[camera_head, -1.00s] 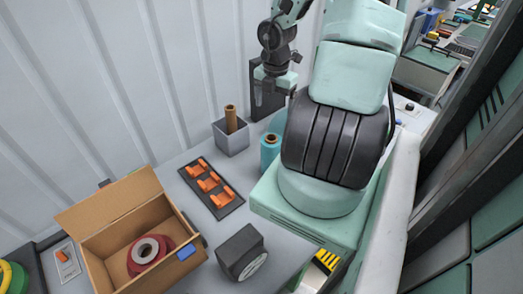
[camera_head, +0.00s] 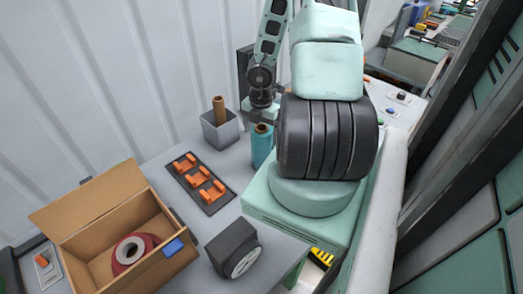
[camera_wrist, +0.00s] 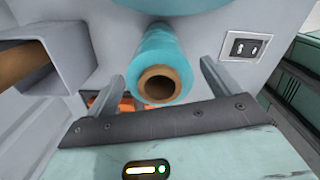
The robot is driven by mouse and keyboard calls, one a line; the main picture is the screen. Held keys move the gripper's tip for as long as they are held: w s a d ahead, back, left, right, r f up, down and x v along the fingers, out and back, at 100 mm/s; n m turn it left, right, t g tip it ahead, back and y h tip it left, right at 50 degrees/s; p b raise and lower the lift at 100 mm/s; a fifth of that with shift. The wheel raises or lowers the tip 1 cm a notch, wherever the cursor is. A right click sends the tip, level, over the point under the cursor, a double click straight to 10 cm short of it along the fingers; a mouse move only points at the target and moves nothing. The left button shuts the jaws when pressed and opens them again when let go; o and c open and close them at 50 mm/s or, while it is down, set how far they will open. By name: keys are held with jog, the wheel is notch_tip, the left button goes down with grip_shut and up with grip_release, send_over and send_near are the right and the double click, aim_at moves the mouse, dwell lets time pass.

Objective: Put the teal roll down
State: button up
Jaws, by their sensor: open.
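The teal roll (camera_head: 262,148) stands upright on the grey table beside my arm's base, with its brown core end up. In the wrist view the teal roll (camera_wrist: 163,50) lies between my two finger tips, its core end facing the camera. My gripper (camera_head: 262,116) is just above the roll's top in the head view. In the wrist view my gripper (camera_wrist: 162,82) is open, with a finger on each side of the roll and visible gaps. My gripper partly hides the roll's top in the head view.
A grey square bin (camera_head: 221,131) with a brown tube stands close left of the roll. A dark tray with orange clips (camera_head: 198,184), a cardboard box (camera_head: 80,245) holding a red roll (camera_head: 135,250), and a black device (camera_head: 234,249) are nearer. A wall runs behind.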

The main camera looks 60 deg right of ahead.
notch_tip(320, 180, down, 2)
jog(key=shift+f+b, duration=0.15)
jog(key=shift+b, duration=0.2)
grip_shut()
